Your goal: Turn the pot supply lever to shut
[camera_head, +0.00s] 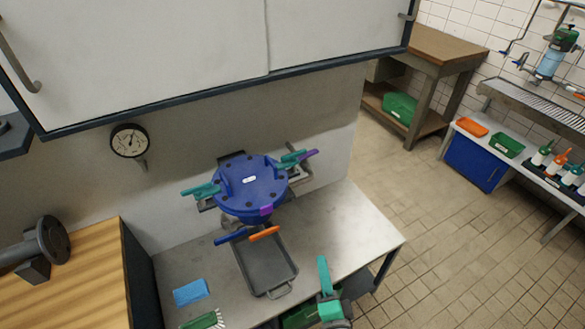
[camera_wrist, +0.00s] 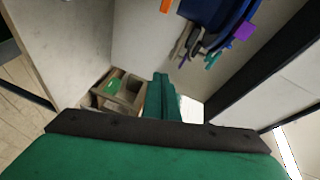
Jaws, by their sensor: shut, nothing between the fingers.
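A round blue pot (camera_head: 252,185) stands over the metal bench against the wall. No readable label shows which is the pot supply lever. The wrist view shows part of the blue pot (camera_wrist: 210,14) and the orange lever end (camera_wrist: 165,5) at the top. My green gripper (camera_head: 323,262) is shut and empty, in front and to the right of the pot, apart from every lever.
A grey tray (camera_head: 268,268) lies below the pot. A blue cloth (camera_head: 190,291) and a green brush (camera_head: 203,320) lie on the bench (camera_head: 345,235). A white cabinet (camera_head: 150,50) overhangs the bench. A pressure gauge (camera_head: 129,141) is on the wall. Open tiled floor lies right.

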